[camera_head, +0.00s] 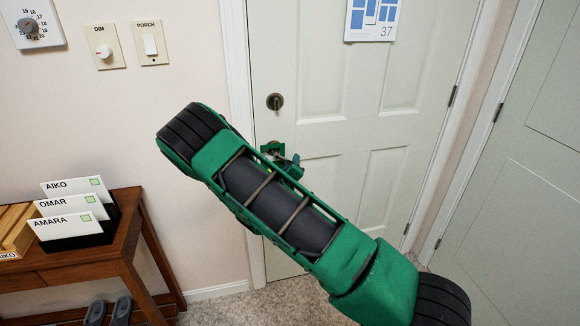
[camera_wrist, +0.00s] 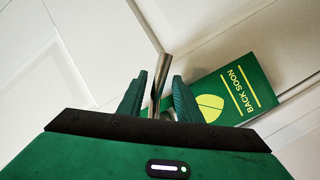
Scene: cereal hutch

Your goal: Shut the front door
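The front door (camera_head: 330,90) is a white panelled door with hinges on its right side and a round lock (camera_head: 275,101) near its left edge. It stands in or very near its frame in the head view, with no clear gap at the left edge; I cannot tell if it is latched. My gripper (camera_head: 283,160) is at the door below the lock, partly hidden behind my green arm. In the wrist view, a metal lever handle (camera_wrist: 162,72) lies between the spread fingers of my gripper (camera_wrist: 157,88), with space beside it.
A green BACK SOON sign (camera_wrist: 232,88) is beside the right finger. A calendar (camera_head: 372,18) is on the door. A wooden side table (camera_head: 125,240) with name cards stands at left. Another pale door (camera_head: 525,190) is at right. Switches (camera_head: 150,44) are on the wall.

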